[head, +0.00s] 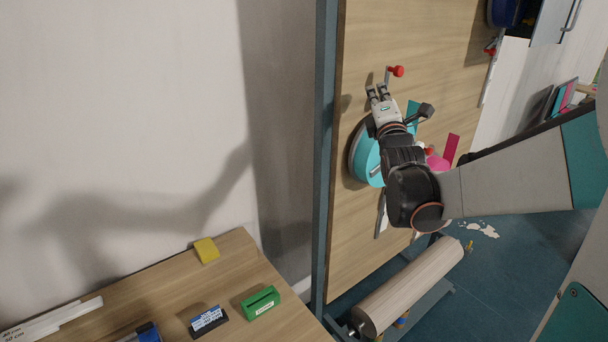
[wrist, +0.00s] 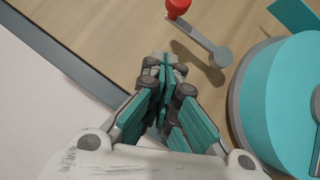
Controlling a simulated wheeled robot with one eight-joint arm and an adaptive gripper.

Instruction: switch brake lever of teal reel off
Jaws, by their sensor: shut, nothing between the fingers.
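The teal reel (head: 362,161) is mounted on the upright wooden board, partly hidden behind my arm in the head view. It also shows at the right of the wrist view (wrist: 282,98). A grey lever with a red knob (head: 397,71) sticks out from the board just above the reel. In the wrist view the lever (wrist: 203,42) runs from the red knob at upper left to a round grey pivot at lower right. My gripper (head: 378,90) is shut and empty, just below and left of the lever, apart from it. Its fingertips show in the wrist view (wrist: 165,65).
A blue-grey frame post (head: 325,150) edges the board on the left. A wooden roller (head: 410,285) lies below the board. A table (head: 235,265) at lower left holds a yellow block (head: 206,250) and a green block (head: 260,302). A pink reel (head: 436,162) sits behind my arm.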

